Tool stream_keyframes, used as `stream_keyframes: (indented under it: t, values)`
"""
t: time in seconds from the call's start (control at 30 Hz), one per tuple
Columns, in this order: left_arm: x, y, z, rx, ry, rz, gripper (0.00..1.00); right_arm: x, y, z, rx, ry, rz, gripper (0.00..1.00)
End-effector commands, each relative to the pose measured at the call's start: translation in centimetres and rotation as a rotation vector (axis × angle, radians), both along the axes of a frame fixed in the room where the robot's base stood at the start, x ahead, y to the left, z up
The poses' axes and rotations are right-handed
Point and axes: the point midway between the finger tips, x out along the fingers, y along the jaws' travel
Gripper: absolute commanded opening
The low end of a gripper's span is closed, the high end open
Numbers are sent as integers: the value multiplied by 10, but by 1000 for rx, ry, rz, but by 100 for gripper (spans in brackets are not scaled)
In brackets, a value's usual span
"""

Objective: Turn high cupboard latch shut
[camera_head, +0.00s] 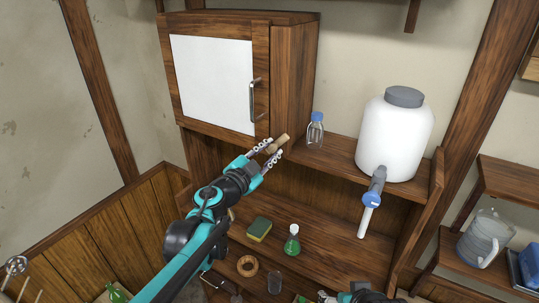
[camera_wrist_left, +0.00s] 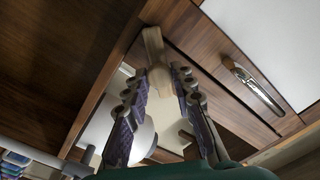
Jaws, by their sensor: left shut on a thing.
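The high cupboard (camera_head: 289,75) hangs on the wall with its white-panelled door (camera_head: 212,80) closed against the frame, as far as I can see. The door has a metal handle (camera_head: 252,100), which also shows in the left wrist view (camera_wrist_left: 256,86). The latch, a pale wooden bar (camera_head: 281,142), sits tilted below the cupboard's lower right corner. My left gripper (camera_head: 268,155) is shut on this bar, which shows between its fingers in the left wrist view (camera_wrist_left: 154,48). My right gripper (camera_head: 345,297) shows only partly at the bottom edge; its jaw state is unclear.
A clear bottle with a blue cap (camera_head: 316,131) and a white tank with a tap (camera_head: 394,137) stand on the shelf right of the latch. Below are a sponge (camera_head: 258,229), a green flask (camera_head: 292,241) and a cork ring (camera_head: 247,266).

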Motion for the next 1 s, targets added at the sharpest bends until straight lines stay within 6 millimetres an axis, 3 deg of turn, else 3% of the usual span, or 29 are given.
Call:
stream_keyframes:
  t: [0.6, 1.0]
  values:
    - [-1, -1, -3, 491, -294, -1, 0, 0, 0, -22, 0, 0, 0, 75]
    - [-1, -1, -3, 698, -417, -2, 0, 0, 0, -29, 0, 0, 0, 75]
